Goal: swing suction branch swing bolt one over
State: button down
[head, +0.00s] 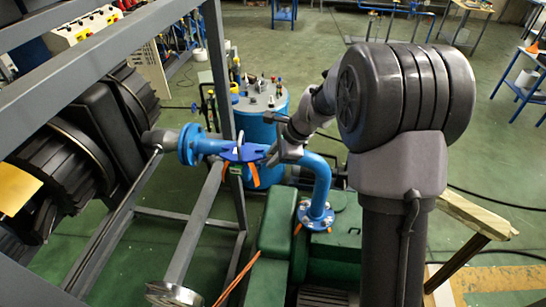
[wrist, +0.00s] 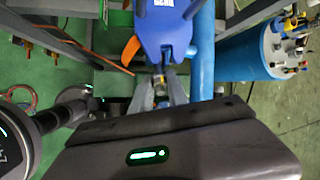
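The suction branch is a blue pipe (head: 322,180) running from a flange on the left to an elbow and a lower flange on the green machine. A blue hinged clamp piece (head: 243,153) with orange parts sits around its horizontal run. The wrist view shows this blue piece (wrist: 165,25) at top centre, with an orange lever (wrist: 131,48) beside it. My gripper (head: 280,153) is at the clamp's right end; in the wrist view its fingers (wrist: 161,84) point at the blue piece's lower end. A small metal part, possibly the swing bolt (wrist: 168,77), shows by the fingertips. Contact is unclear.
A grey steel frame (head: 202,215) stands left of the pipe, with dark ribbed machinery behind it. A blue drum (head: 262,110) with fittings on top stands behind the pipe. The green machine (head: 333,255) lies below. Open green floor extends at the back right.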

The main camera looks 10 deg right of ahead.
jog(key=shift+a+r+g+h+p, duration=0.25)
jog(key=shift+r+h+p, duration=0.5)
jog(key=shift+p, duration=2.1)
jog(key=p, duration=0.4)
jog(key=shift+w+a+r+g+h, duration=0.15)
jog(key=shift+g+h, duration=0.1)
jog(key=shift+h, duration=0.1)
jog(key=shift+w+h+p, duration=0.1)
jog(key=shift+h+p, duration=0.2)
jog(key=shift+p, duration=0.35)
jog(key=shift+a+f, duration=0.1)
jog(key=shift+f, duration=0.15)
jog(key=c, duration=1.5)
grip_release()
jog(key=shift+c, duration=0.2)
jog(key=b+v, duration=0.1)
jog(key=v, duration=1.6)
jog(key=shift+r, duration=0.2)
